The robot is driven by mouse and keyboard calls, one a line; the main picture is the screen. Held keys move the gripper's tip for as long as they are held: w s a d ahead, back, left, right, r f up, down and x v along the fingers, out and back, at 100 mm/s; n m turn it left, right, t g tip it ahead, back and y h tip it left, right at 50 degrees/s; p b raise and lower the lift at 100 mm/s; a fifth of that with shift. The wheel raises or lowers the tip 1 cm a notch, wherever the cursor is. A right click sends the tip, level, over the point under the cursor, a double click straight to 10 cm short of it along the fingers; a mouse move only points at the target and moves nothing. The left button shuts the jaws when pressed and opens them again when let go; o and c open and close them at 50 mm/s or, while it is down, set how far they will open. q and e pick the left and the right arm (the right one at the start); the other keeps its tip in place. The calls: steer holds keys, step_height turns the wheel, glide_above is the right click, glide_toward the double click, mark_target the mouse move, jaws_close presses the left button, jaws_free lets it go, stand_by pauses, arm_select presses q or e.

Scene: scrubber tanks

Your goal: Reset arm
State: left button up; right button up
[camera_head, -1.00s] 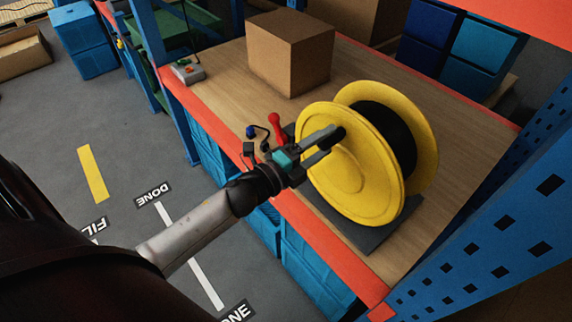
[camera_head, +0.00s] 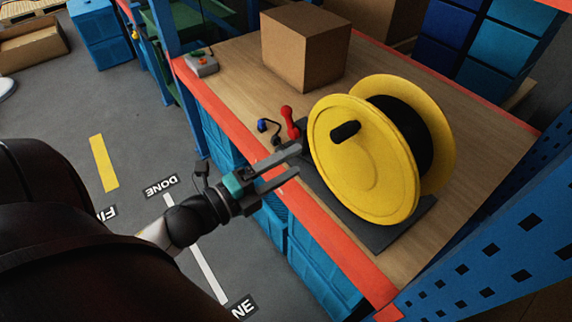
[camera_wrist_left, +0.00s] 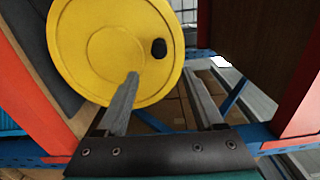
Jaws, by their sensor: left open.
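My left gripper (camera_head: 293,166) is open and empty in the head view. It is in front of the shelf's orange edge, to the left of the yellow reel and apart from its black crank handle (camera_head: 345,131). The yellow reel (camera_head: 375,185), wound with black hose or cable, stands upright on a dark base plate on the wooden shelf. In the left wrist view both fingers (camera_wrist_left: 168,85) are spread, with the yellow reel (camera_wrist_left: 105,50) beyond them and its black handle (camera_wrist_left: 158,48) visible. My right gripper is not in view.
A red-handled lever (camera_head: 290,122) and a blue knob (camera_head: 262,126) sit beside the reel near the shelf edge. A cardboard box (camera_head: 305,48) and a small grey control box (camera_head: 201,63) stand farther back. A blue rack post (camera_head: 480,250) is at right. Floor at left is mostly clear.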

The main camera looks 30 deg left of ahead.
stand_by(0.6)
arm_select(q)
steer(key=s+a+f+n+g+y+b, duration=0.2)
steer(key=s+f+n+b, duration=0.15)
steer(key=f, duration=0.95)
steer(key=s+a+f+n+g+y+b, duration=0.1)
steer(key=s+f+n+g+y+b, duration=0.3)
steer(key=f, duration=0.9)
steer(key=a+f+n+g, duration=0.15)
steer(key=f+n, duration=0.35)
steer(key=f, duration=0.7)
steer(key=s+d+f+n+g+b, duration=0.3)
steer(key=s+f+g, duration=0.1)
steer(key=s+f, duration=0.7)
steer(key=s+d+f+n+g+b, duration=0.3)
steer(key=s+d+f+n+g, duration=0.1)
steer(key=s+f, duration=0.8)
steer(key=shift+d+b, duration=0.2)
steer(key=shift+b, duration=0.1)
steer(key=shift+n+g, duration=0.25)
